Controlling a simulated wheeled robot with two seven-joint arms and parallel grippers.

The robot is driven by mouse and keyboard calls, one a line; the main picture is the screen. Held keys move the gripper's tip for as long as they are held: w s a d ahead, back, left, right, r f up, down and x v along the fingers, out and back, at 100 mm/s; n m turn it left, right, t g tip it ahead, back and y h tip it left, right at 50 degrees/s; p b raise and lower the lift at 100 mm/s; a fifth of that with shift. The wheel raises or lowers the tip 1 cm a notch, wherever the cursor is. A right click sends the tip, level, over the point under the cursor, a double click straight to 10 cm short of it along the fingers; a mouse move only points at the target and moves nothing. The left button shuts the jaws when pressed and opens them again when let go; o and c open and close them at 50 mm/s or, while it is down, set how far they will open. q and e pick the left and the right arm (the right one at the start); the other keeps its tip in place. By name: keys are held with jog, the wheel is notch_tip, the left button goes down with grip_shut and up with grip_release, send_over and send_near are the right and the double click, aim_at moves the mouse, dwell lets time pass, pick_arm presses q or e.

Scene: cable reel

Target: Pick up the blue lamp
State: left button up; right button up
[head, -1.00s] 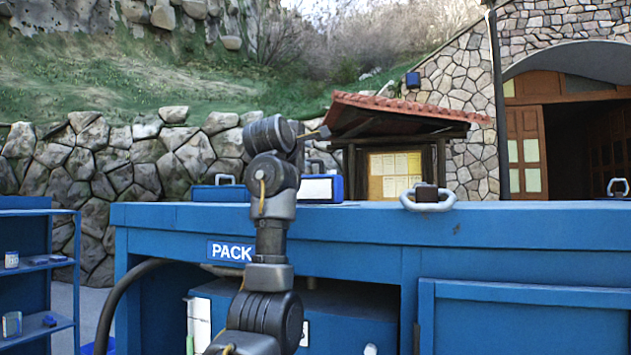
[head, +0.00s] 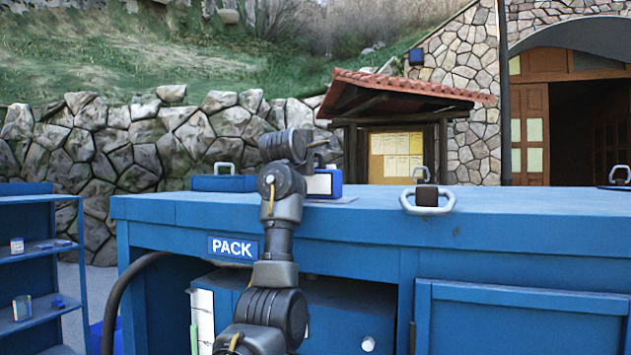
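A blue box-like thing with a pale front (head: 320,183) stands on the blue bench (head: 520,212), just behind my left arm. It may be the blue lamp, but I cannot tell for sure; its left part is hidden by my arm. My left gripper (head: 325,141) shows small and partly hidden at the end of the raised arm, above the box in the picture. I cannot see whether its fingers are open or shut, or whether it touches anything. My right gripper is out of view.
A blue case with a grey handle (head: 223,180) stands on the bench at left. A grey handle with a dark block (head: 427,199) sits at the bench's front edge. A blue shelf (head: 35,260) with small jars is at far left.

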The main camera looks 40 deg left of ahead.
pick_arm(q)
jog(key=shift+w, duration=0.1)
grip_shut()
dwell(1.2)
